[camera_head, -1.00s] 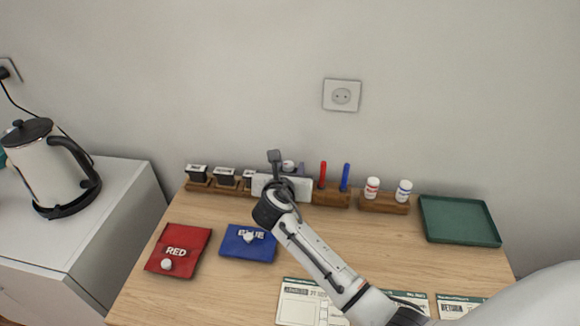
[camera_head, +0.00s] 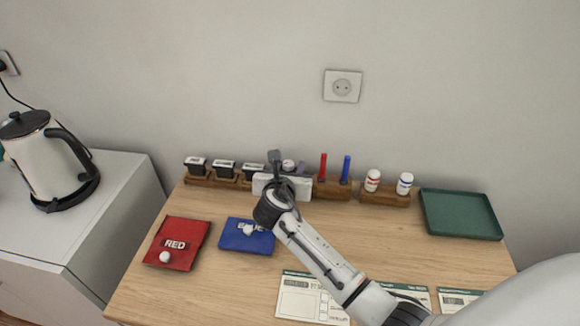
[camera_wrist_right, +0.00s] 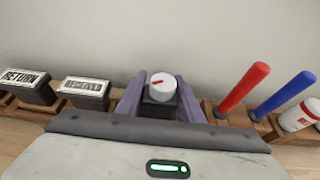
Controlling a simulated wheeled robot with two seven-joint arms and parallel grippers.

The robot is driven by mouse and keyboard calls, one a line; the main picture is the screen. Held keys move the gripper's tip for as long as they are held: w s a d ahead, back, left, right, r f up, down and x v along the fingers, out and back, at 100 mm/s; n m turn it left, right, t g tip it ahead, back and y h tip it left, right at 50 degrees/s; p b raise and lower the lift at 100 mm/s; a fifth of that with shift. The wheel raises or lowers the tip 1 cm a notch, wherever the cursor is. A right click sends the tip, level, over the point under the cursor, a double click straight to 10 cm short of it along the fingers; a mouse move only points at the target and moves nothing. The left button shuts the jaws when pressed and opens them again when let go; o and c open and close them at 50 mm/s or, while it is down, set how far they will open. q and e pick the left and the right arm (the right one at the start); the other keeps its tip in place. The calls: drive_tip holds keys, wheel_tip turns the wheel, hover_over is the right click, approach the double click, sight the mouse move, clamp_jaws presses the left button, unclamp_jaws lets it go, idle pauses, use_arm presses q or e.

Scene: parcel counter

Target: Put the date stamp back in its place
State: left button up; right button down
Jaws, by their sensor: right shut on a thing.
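The date stamp (camera_wrist_right: 161,88) has a black body and a round white top with a red mark. My right gripper (camera_wrist_right: 160,96) is shut on it, one grey-purple finger on each side. In the head view the stamp's white top (camera_head: 288,165) shows just beyond my right wrist. It is upright over the wooden rack (camera_head: 329,191) at the back, between a black stamp (camera_head: 253,171) on the left and a red marker (camera_head: 323,167) on the right. The stamp's lower end is hidden, so I cannot tell whether it touches the rack. My left gripper is out of view.
Other black stamps (camera_head: 224,169) stand in the rack to the left. A blue marker (camera_head: 346,169) and two white bottles (camera_head: 373,180) are on the right, then a green tray (camera_head: 460,213). Red (camera_head: 176,243) and blue (camera_head: 246,237) pads and printed forms (camera_head: 310,298) lie in front.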

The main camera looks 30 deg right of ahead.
drive_tip(key=c, duration=1.4)
unclamp_jaws()
drive_tip(key=shift+r, duration=0.1)
drive_tip(key=p+v, duration=0.2)
drive_tip(key=p, duration=0.1)
drive_tip(key=shift+s+a+r, duration=0.15)
drive_tip(key=shift+s+r, duration=0.05)
drive_tip(key=shift+p+v, duration=0.45)
drive_tip(key=shift+v, duration=0.9)
drive_tip(key=shift+o, duration=0.2)
drive_tip(key=shift+f, duration=0.15)
drive_tip(key=o, duration=0.5)
